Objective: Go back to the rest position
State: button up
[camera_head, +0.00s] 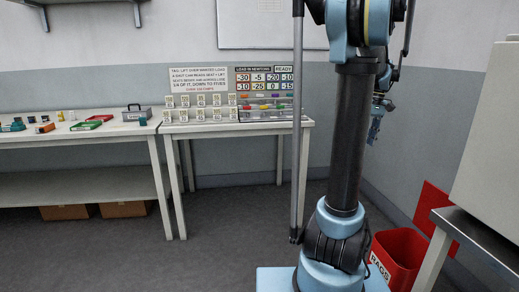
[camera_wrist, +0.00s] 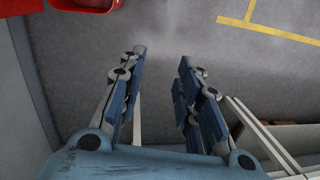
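My gripper (camera_wrist: 160,72) is seen in the wrist view with its two blue-padded fingers spread apart. Nothing is between them; the grey floor shows through the gap. In the head view my arm rises at the centre right, and the gripper (camera_head: 375,125) hangs partly hidden behind it, in front of the wall to the right of the benches. It touches nothing that I can see.
A bench (camera_head: 90,130) at left holds small tools and a grey box (camera_head: 136,113). A table (camera_head: 240,127) beside it bears labelled panels and coloured parts. A red rags bin (camera_head: 404,262) and a metal stand (camera_head: 480,240) are at right. The floor (camera_head: 225,265) is clear.

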jog(key=s+a+f, duration=0.2)
jog(key=s+a, duration=0.4)
jog(key=a, duration=0.3)
jog(key=s+a+f+t+h, duration=0.1)
jog(key=s+a+f+t, duration=0.1)
jog(key=s+a+f, duration=1.1)
jog(key=s+f, duration=0.3)
jog(key=s, duration=0.1)
jog(key=shift+a+m+t, duration=0.25)
jog(key=shift+m+t, duration=0.05)
jog(key=shift+t, duration=0.1)
jog(key=shift+s+d+f, duration=0.1)
jog(key=shift+d, duration=0.05)
